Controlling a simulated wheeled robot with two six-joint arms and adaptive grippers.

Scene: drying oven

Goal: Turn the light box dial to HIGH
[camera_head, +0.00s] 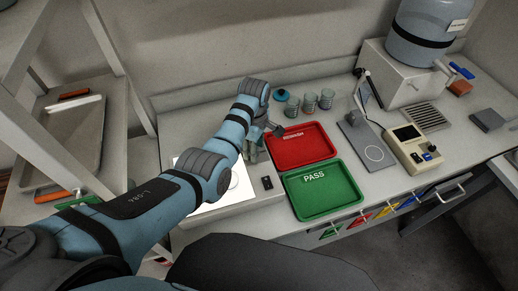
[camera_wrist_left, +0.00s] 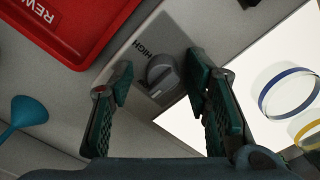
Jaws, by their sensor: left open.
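The light box dial (camera_wrist_left: 162,72) is a round grey knob on a grey plate in the left wrist view. The word HIGH (camera_wrist_left: 140,48) is printed beside it, and other marks on the plate are too small to read. My left gripper (camera_wrist_left: 160,80) is open, with one finger on each side of the dial; I cannot tell whether they touch it. In the head view, my left gripper (camera_head: 258,148) is over the back right part of the light box (camera_head: 238,186), and the dial is hidden behind it. My right gripper is out of view.
Clear rings with blue (camera_wrist_left: 290,92) and yellow rims are on the lit panel. A teal funnel (camera_wrist_left: 22,112) and several glass beakers (camera_head: 309,103) stand behind.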

